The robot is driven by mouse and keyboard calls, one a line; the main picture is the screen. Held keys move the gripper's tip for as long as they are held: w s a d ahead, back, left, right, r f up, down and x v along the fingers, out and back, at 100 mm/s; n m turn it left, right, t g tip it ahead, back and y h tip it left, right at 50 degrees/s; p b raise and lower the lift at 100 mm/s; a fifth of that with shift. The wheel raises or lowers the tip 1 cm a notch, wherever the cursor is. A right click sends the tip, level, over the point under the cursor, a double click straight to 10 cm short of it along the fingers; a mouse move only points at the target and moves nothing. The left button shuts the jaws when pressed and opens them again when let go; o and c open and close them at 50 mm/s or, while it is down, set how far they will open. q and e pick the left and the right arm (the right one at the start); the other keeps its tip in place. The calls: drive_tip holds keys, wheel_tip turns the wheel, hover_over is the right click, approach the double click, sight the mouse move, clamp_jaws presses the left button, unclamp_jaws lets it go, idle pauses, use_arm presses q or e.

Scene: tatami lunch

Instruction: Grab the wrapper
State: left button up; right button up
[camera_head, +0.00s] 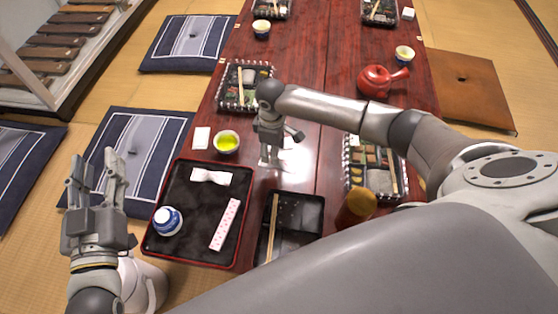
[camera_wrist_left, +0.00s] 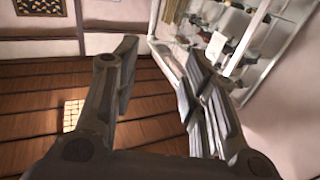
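A pink and white patterned paper strip (camera_head: 225,224), which looks like a wrapper, lies on the right part of a black tray with a red rim (camera_head: 151,238). A white folded paper (camera_head: 211,176) lies near the tray's far edge; I cannot tell which one the task means. My left gripper (camera_head: 95,165) is left of the tray, fingers up, open and empty. Its spread fingers also show in the left wrist view (camera_wrist_left: 155,85). My right gripper (camera_head: 270,160) points down over the table, beyond and right of the tray; its finger opening is too small to judge.
A blue and white cup (camera_head: 168,220) stands on the tray's left. A green tea bowl (camera_head: 227,142) and a white napkin (camera_head: 201,138) lie beyond it. A black box with chopsticks (camera_head: 292,246) is right of the tray. A red teapot (camera_head: 380,80) stands farther back.

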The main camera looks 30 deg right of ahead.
wheel_tip(320, 180, down, 4)
drive_tip(key=shift+s+d+f+b, duration=0.1)
drive_tip(key=shift+b, duration=0.9)
drive_tip(key=shift+f, duration=0.15)
use_arm(q)
drive_tip(key=s+r+t+h, duration=0.2)
drive_tip(key=r+t, duration=0.4)
drive_tip(key=r, duration=0.3)
drive_tip(key=shift+s+d+r, duration=0.25)
drive_tip(key=shift+s+r, duration=0.15)
drive_tip(key=shift+s, duration=0.25)
use_arm(e)
drive_tip(key=shift+c, duration=0.2)
drive_tip(key=c, duration=0.7)
